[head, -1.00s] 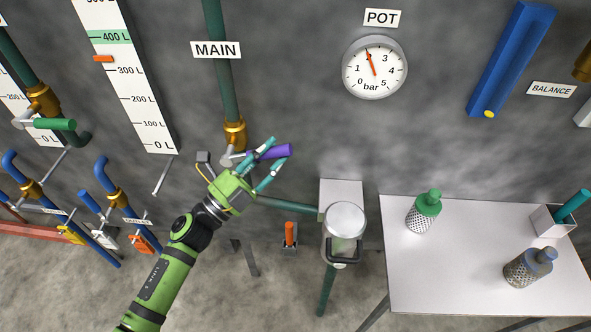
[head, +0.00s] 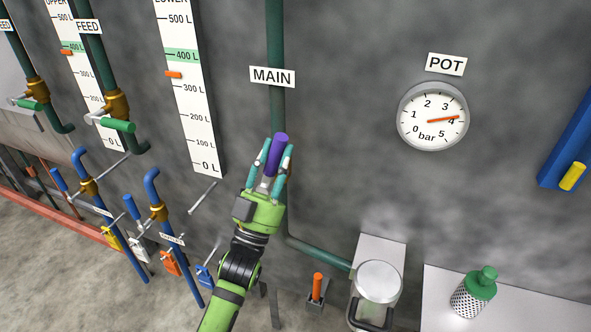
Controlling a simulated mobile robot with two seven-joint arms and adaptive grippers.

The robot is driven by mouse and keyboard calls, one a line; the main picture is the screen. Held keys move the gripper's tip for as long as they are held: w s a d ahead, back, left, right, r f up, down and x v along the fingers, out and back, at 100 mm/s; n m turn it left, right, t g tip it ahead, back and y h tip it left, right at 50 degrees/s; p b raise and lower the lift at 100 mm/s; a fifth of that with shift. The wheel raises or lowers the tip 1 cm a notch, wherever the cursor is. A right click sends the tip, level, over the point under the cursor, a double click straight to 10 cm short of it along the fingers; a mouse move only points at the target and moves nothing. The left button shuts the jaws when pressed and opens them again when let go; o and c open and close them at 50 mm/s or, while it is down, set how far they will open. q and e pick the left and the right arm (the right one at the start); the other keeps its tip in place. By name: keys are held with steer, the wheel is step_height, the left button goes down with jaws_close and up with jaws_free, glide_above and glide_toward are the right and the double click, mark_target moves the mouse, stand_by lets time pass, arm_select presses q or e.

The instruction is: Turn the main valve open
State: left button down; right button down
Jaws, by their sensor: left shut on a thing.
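The main valve's purple handle (head: 275,160) stands almost upright, roughly in line with the green pipe (head: 276,40) behind the MAIN sign (head: 272,77). My left gripper (head: 277,149) is shut on the handle, with a teal finger on each side of it. The gripper and my wrist hide the brass valve body. The POT gauge (head: 433,117), to the right of the valve, has its orange needle near 4 bar. My right gripper is not in view.
The pipe bends right below the valve to a pot (head: 379,281). A table with a green-capped bottle (head: 474,293) stands at the lower right. Feed valves with green handles (head: 117,125) and smaller blue pipes (head: 157,185) are at the left. The wall between valve and gauge is clear.

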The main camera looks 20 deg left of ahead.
arm_select(q)
steer(key=shift+a+r+n+g+y, duration=0.15)
steer(key=shift+a+n+y, duration=0.35)
steer(key=shift+n+y, duration=1.05)
steer(key=shift+a+r+n+g+y, duration=0.1)
steer(key=shift+a+n+y, duration=0.35)
steer(key=shift+n+y, duration=1.1)
steer(key=shift+a+r+n+g+y, duration=0.15)
steer(key=shift+a+n+y, duration=0.35)
steer(key=shift+n+y, duration=1.05)
steer(key=shift+n, duration=0.25)
steer(key=c, duration=1)
jaws_free()
steer(key=shift+r, duration=0.1)
steer(key=shift+o, duration=0.9)
steer(key=v, duration=1.2)
steer(key=shift+w+a, duration=0.1)
